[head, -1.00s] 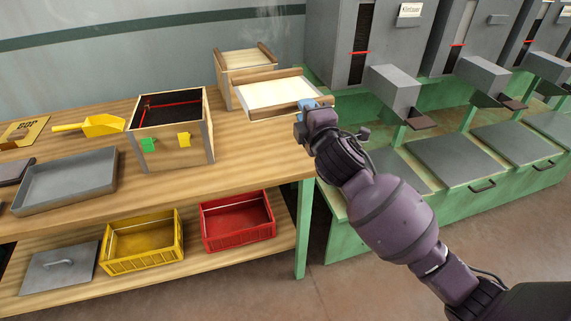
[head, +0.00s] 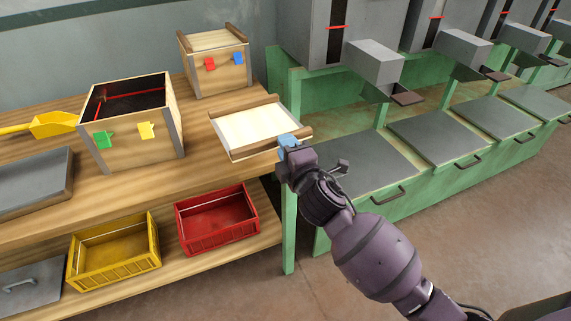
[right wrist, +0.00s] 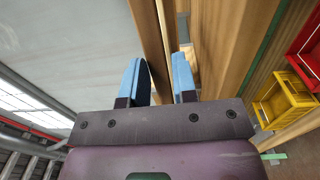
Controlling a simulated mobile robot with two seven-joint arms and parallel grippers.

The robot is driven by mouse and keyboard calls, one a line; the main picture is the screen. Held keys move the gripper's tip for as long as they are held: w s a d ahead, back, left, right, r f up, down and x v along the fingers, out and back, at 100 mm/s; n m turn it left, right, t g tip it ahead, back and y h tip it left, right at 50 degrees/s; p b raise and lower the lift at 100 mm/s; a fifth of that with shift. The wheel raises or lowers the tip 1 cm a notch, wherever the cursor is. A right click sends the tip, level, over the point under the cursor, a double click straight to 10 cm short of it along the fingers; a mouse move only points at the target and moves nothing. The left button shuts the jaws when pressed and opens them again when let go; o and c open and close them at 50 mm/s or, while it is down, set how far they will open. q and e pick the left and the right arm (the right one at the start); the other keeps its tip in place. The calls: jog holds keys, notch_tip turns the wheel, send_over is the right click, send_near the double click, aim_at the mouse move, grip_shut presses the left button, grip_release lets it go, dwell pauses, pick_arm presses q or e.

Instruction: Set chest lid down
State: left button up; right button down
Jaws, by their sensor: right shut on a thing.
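The chest lid (head: 258,132) is a pale wooden panel with two brown battens. It is at the right end of the workbench, level or nearly so; I cannot tell whether it touches the tabletop. My right gripper (head: 288,141) is shut on the batten at the lid's right edge. In the right wrist view, the blue fingers (right wrist: 160,80) sit either side of a brown batten (right wrist: 152,40). An open chest (head: 136,140) with green and yellow tags stands to the left, its dark inside showing. My left gripper is not in view.
A lidded chest (head: 217,77) with red and blue tags stands behind the lid. A yellow scoop (head: 52,125) and grey tray (head: 35,184) are at left. Yellow (head: 115,262) and red (head: 222,229) crates sit on the lower shelf. Green machines (head: 400,150) stand to the right.

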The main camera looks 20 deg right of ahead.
notch_tip(320, 180, down, 5)
jog(key=shift+f+b, duration=0.2)
jog(key=shift+b, duration=0.75)
jog(key=c, duration=0.9)
grip_release()
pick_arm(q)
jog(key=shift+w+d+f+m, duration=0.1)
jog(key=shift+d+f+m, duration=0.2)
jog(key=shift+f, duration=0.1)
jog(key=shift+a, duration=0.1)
